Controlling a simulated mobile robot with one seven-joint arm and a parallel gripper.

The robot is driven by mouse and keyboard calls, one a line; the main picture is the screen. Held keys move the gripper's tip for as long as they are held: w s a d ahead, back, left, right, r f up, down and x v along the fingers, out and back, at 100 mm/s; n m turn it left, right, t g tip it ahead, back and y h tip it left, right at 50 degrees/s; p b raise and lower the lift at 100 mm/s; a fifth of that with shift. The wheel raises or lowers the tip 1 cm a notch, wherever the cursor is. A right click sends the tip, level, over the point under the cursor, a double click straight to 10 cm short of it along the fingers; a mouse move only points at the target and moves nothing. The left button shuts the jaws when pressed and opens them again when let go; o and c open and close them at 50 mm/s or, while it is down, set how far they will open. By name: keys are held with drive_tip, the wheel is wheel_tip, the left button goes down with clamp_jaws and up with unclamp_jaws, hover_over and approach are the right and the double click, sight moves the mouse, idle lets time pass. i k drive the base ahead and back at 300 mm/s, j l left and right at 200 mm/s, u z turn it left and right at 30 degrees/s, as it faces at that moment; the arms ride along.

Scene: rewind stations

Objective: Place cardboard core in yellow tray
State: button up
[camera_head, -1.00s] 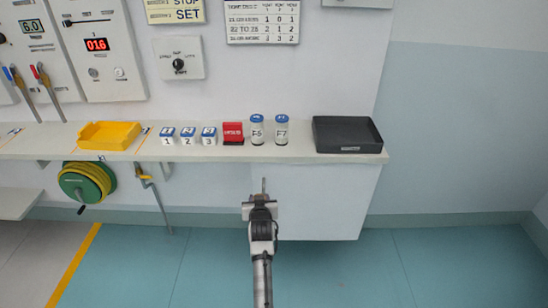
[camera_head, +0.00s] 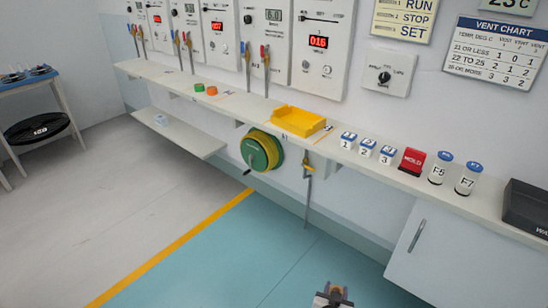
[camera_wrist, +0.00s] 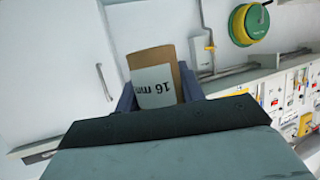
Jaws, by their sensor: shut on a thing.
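In the wrist view, the cardboard core (camera_wrist: 152,62) is brown with a white label reading "16 mm". It sits between the two fingers of my gripper (camera_wrist: 160,92), which is shut on it. In the head view, my gripper (camera_head: 333,294) shows only at the bottom edge, low in front of the shelf and well apart from it. The yellow tray (camera_head: 283,124) stands on the wall shelf, up and to the left of my gripper. Its visible floor looks empty.
On the shelf (camera_head: 330,143) right of the tray stand small numbered blocks (camera_head: 366,147), a red HOLD block (camera_head: 412,161), two vials (camera_head: 440,168) and a black tray (camera_head: 526,208). A green-yellow hose reel (camera_head: 262,150) hangs below. The floor in front is clear.

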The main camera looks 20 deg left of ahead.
sight(300, 125)
drive_tip(key=i+u, duration=0.1)
drive_tip(key=u, duration=0.25)
drive_tip(key=i+u, duration=0.1)
drive_tip(key=u, duration=0.25)
drive_tip(key=i+u, duration=0.15)
drive_tip(key=u, duration=0.25)
drive_tip(key=i+l+u, duration=0.5)
drive_tip(key=i+l, duration=0.05)
drive_tip(key=i, duration=0.1)
